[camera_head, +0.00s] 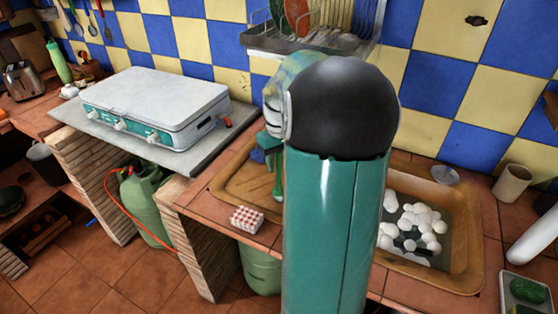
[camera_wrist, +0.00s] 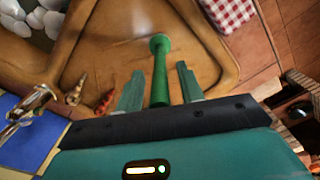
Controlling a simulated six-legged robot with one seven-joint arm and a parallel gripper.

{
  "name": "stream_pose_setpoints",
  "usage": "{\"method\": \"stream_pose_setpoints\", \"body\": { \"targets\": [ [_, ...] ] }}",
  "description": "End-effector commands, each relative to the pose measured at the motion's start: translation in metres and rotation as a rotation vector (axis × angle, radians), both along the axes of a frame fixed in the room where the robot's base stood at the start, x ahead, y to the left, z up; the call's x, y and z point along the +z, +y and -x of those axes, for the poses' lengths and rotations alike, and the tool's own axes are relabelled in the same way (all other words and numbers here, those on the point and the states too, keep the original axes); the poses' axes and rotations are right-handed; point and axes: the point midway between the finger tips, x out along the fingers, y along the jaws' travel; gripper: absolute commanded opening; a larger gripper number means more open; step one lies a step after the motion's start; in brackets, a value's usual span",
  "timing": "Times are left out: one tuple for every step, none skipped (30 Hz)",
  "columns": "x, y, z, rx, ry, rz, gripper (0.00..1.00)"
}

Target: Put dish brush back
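A green rod-like object with a round knob end, which looks like the dish brush (camera_wrist: 159,70), shows in the wrist view over the left wooden basin (camera_wrist: 120,60). It lies between the two fingers of my gripper (camera_wrist: 159,68). A narrow gap shows on each side of it, so the fingers look open around it. No bristles can be made out. In the head view my arm hides most of the gripper, and only a green part (camera_head: 278,185) shows over the basin's right side.
A red-checked box (camera_head: 246,219) stands on the counter's front edge. The right basin (camera_head: 462,272) holds white round items (camera_head: 420,220). A dish rack (camera_head: 320,42) hangs on the wall behind. A metal tap (camera_wrist: 30,105) is close to the gripper. A camping stove (camera_head: 155,105) is left.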

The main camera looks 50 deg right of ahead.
Motion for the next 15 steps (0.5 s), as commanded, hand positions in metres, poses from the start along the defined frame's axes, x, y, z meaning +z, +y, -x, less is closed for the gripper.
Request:
{"method": "stream_pose_setpoints", "body": {
  "targets": [
    [0.001,0.0,0.0,0.0,-0.001,0.0,0.38],
    [0.002,0.0,0.0,0.0,-0.001,0.001,0.38],
    [0.005,0.0,0.0,0.0,-0.001,0.001,0.38],
    [0.007,0.0,0.0,0.0,-0.002,0.002,0.38],
    [0.011,0.0,0.0,0.0,-0.001,0.002,0.38],
    [0.016,0.0,-0.001,0.0,-0.002,0.004,0.38],
    [0.02,0.0,0.0,0.001,-0.002,0.003,0.38],
    [0.026,0.0,0.0,0.001,-0.002,0.003,0.38],
    [0.034,0.0,-0.001,0.001,-0.003,0.004,0.38],
    [0.041,0.0,-0.001,0.001,-0.004,0.003,0.38],
    [0.047,0.0,-0.001,0.001,-0.004,0.004,0.38],
    [0.056,0.0,-0.001,0.0,-0.004,0.004,0.38],
    [0.063,0.0,-0.001,0.0,-0.003,0.003,0.38],
    [0.07,0.0,0.0,0.001,-0.004,0.004,0.38],
    [0.079,0.0,-0.001,0.001,-0.003,0.004,0.38]
  ]
}}
